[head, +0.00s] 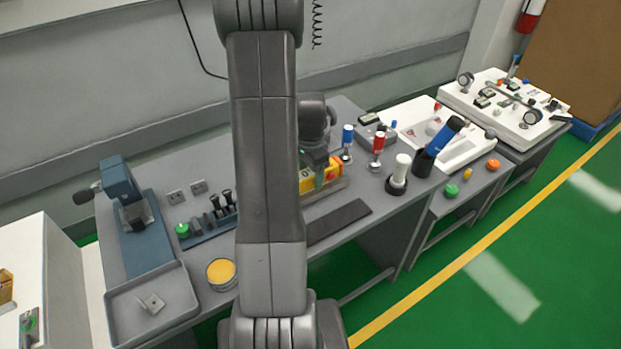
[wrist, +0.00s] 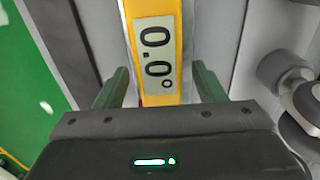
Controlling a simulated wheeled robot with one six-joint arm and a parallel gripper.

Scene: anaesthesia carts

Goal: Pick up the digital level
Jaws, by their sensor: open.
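The digital level (head: 308,181) is a yellow bar lying on the grey bench in the head view, partly hidden behind my arm and gripper. My gripper (wrist: 158,85) is open, with one green finger on each side of the level and a visible gap to each. In the head view my gripper (head: 320,172) is at the level, mostly hidden by my wrist.
A dark flat strip (head: 338,221) lies in front of the level. Red (head: 378,146) and blue (head: 347,138) handled tools and a white-topped tool (head: 399,172) stand to its right. A blue vise (head: 125,195), a grey tray (head: 150,305) and a yellow tin (head: 221,272) are to the left.

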